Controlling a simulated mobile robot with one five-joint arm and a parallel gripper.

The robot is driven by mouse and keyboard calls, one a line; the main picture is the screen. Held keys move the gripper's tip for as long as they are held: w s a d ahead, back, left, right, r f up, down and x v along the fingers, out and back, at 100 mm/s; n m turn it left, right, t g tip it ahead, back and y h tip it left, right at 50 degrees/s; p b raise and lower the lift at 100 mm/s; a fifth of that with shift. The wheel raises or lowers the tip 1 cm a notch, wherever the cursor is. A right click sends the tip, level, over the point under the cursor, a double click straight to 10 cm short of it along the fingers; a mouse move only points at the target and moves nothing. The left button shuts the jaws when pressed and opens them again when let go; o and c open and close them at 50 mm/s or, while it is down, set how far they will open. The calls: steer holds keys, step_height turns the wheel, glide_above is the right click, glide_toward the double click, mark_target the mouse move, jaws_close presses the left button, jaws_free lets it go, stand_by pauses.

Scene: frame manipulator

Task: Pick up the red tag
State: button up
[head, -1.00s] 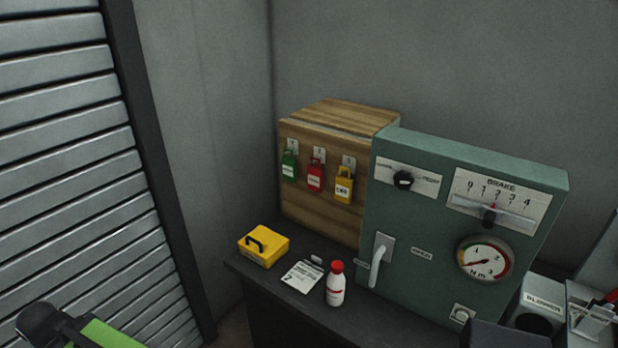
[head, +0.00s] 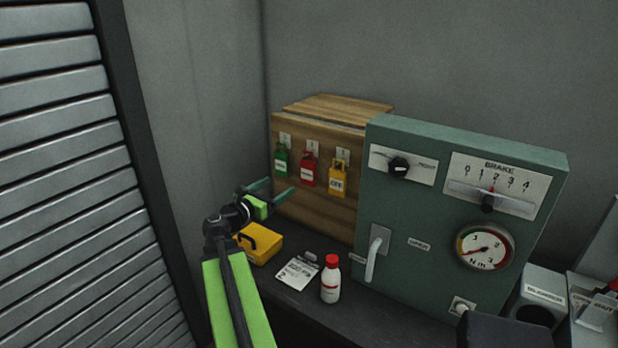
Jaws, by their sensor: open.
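The red tag (head: 308,170) hangs in the middle of a row on the front of a wooden box. A green tag (head: 281,161) hangs to its left and a yellow tag (head: 338,180) to its right. My gripper (head: 281,191) is open and empty, with two teal fingers pointing towards the box. In the picture it is below and left of the red tag, and it appears apart from it. The red tag is in plain view.
The wooden box (head: 330,218) stands on a dark bench beside a green brake panel (head: 420,280) with a lever and gauge. A yellow case (head: 262,243), a paper card (head: 297,273) and a white bottle with a red cap (head: 330,284) are on the bench. A slatted shutter (head: 60,190) is at left.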

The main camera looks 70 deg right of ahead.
mark_target(307, 165)
steer(key=x, duration=1.7)
steer(key=shift+s+d+r, duration=0.2)
steer(key=shift+d, duration=0.15)
steer(key=shift+a, duration=0.1)
steer(key=shift+c, duration=0.3)
steer(key=c, duration=1.4)
steer(key=shift+r, duration=0.15)
